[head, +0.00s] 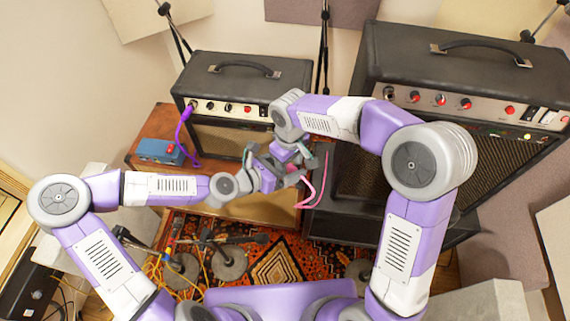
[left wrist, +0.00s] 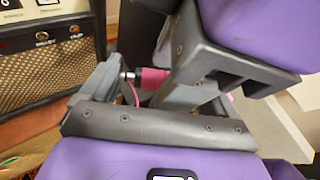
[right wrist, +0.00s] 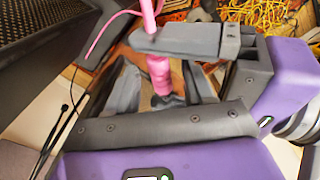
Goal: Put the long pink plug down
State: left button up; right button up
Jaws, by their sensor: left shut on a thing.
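The long pink plug shows in the left wrist view (left wrist: 152,78) and the right wrist view (right wrist: 160,76), held in the air where my two grippers meet. My left gripper (head: 286,178) is shut on it; in the right wrist view its grey finger crosses the plug's upper part. My right gripper (head: 302,160) comes down from above, its fingers apart on either side of the plug's lower part. The pink cable (head: 314,190) hangs in a loop to the right of the grippers. In the head view the plug's body is mostly hidden by the grippers.
A small amp (head: 247,82) stands behind, with a purple plug and cable (head: 184,126) at its panel. A blue pedal (head: 160,151) sits on the wooden cabinet (head: 150,122). A large amp (head: 470,75) stands at right. Stand bases and yellow cables lie on the patterned rug (head: 278,264).

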pick_arm(q)
jog(key=shift+w, duration=0.1)
pick_arm(e)
notch_tip(320, 180, up, 12)
jog(key=s+d+f+m+g+y, duration=0.1)
jog(key=s+d+f+g+y, duration=0.1)
jog(key=s+f+g, duration=0.4)
jog(key=s+d+f+m+g+y, duration=0.1)
jog(key=s+d+f+g+y, duration=0.15)
jog(key=s+f, duration=0.5)
jog(key=s+f+m+t, duration=0.2)
jog(key=f+m+t, duration=0.2)
jog(key=f, duration=0.8)
jog(key=s+f+m+t, duration=0.2)
jog(key=f+m+t, duration=0.2)
jog(key=f, duration=0.9)
jog(key=shift+d+f+m+t, duration=0.3)
jog(key=shift+t, duration=0.15)
pick_arm(q)
jog(key=shift+a, duration=0.1)
